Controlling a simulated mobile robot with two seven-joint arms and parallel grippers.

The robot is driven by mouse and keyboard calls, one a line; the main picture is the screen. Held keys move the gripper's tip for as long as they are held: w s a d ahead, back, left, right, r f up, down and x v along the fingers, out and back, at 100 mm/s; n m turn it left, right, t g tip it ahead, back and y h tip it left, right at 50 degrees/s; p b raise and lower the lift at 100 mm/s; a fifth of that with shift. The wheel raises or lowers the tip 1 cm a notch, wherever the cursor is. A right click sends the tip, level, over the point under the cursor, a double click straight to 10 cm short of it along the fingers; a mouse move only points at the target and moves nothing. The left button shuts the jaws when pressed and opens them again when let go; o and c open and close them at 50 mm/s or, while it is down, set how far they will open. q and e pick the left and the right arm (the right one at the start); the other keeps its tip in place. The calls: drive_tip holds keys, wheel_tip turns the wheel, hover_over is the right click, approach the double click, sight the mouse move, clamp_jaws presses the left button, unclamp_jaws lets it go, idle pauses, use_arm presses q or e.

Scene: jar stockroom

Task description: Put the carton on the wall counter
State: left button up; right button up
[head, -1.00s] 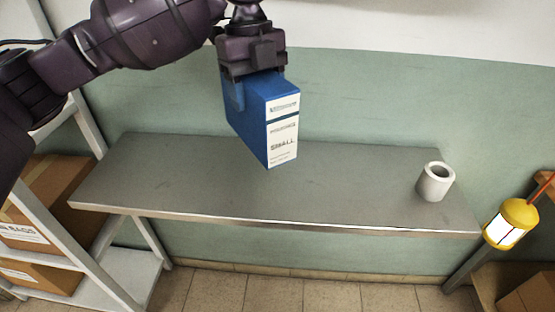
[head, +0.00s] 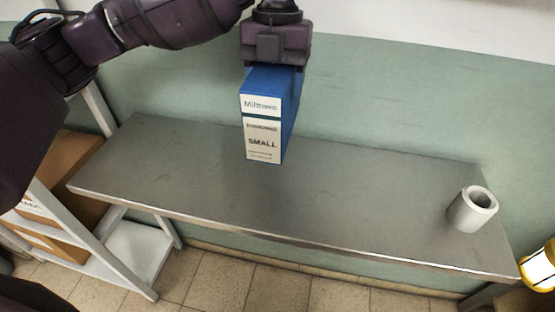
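The blue carton (head: 264,122) with a white label reading SMALL hangs upright from my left gripper (head: 273,66), which is shut on its top. The carton is over the back middle part of the grey wall counter (head: 190,170). I cannot tell whether its bottom touches the counter top. The gripper's fingertips are mostly hidden behind the gripper body and the carton. My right gripper is not in view.
A white hollow cylinder (head: 473,209) stands near the counter's right end. A yellow lantern (head: 541,266) hangs at the far right. A white shelf (head: 133,252) with cardboard boxes (head: 72,172) is at the left. Most of the counter top is clear.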

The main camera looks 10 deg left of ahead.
use_arm(q)
wheel_tip(320, 180, down, 10)
drive_tip(key=shift+r+b, duration=0.1)
drive_tip(key=shift+b, duration=0.5)
wheel_tip(320, 180, down, 6)
drive_tip(key=shift+b, duration=0.4)
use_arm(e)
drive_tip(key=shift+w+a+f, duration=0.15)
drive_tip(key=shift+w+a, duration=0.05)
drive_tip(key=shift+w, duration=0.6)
use_arm(q)
drive_tip(key=shift+f, duration=0.2)
drive_tip(key=o, duration=1.1)
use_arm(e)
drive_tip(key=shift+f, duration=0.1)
use_arm(q)
drive_tip(key=shift+o, duration=0.2)
drive_tip(key=r, duration=0.4)
drive_tip(key=w+r+p, duration=0.1)
drive_tip(key=r, duration=0.7)
drive_tip(key=shift+w, duration=0.4)
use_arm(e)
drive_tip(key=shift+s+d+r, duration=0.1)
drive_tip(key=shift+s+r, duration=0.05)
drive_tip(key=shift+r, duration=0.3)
